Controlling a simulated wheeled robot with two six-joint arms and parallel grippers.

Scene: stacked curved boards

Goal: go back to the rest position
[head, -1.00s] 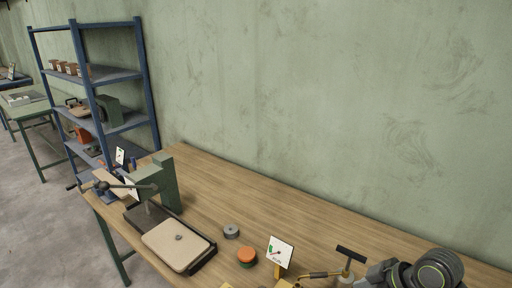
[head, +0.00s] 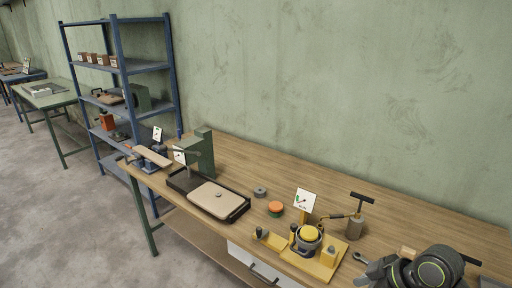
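My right arm shows at the bottom right corner in the head view, with dark rounded joints with green rings over the bench's near right side. What looks like my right gripper (head: 372,272) is a dark grey shape at the arm's left end; its fingers are too small and partly cut off to tell open from shut. Nothing is clearly seen held in it. My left arm and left gripper are not in view.
The wooden workbench (head: 270,160) carries a green press (head: 203,152), a black tray with a beige board (head: 217,199), grey and orange discs, a sign card (head: 306,200), a yellow fixture (head: 318,268) and a hand pump (head: 355,225). A blue shelf rack (head: 117,65) stands left. Floor is clear at left.

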